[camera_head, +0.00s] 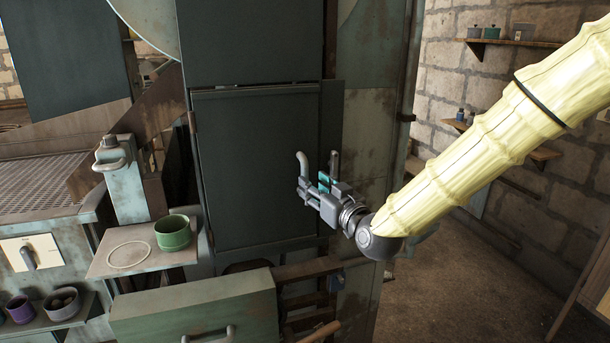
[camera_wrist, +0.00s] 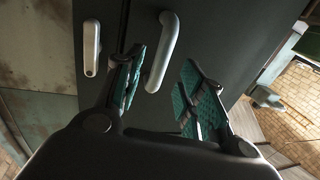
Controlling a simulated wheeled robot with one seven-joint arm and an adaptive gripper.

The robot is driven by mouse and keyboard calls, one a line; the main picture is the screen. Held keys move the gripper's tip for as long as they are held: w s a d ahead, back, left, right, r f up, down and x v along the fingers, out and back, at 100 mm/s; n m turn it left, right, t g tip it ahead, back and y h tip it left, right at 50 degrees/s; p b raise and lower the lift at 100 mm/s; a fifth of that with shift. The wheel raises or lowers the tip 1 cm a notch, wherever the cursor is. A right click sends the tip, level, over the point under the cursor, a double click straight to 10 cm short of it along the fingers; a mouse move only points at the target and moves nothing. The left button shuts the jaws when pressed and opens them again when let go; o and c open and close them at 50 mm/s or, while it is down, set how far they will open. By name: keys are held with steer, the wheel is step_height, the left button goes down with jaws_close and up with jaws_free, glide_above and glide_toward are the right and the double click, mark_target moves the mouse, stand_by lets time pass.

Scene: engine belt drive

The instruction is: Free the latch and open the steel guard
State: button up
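The steel guard (camera_head: 255,165) is a dark flat door that looks shut in its frame in the head view; it also fills the middle of the wrist view (camera_wrist: 225,40). A curved grey handle (camera_head: 301,163) stands near its right edge, seen also in the wrist view (camera_wrist: 164,50). The latch (camera_head: 334,162) is a short upright grey lever right of the handle; in the wrist view (camera_wrist: 91,48) it is left of it. My gripper (camera_head: 314,184) is open at the handle's lower end. Its teal-padded fingers (camera_wrist: 161,75) flank the handle in the wrist view; contact is unclear.
A green drawer front (camera_head: 195,308) juts out below the guard. A small shelf with a green pot (camera_head: 173,232) stands to the left. Wall shelves (camera_head: 515,42) with jars are at the right. The floor (camera_head: 460,285) at lower right is clear.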

steer(key=shift+p+x, duration=0.7)
steer(key=shift+x, duration=2)
jaws_close()
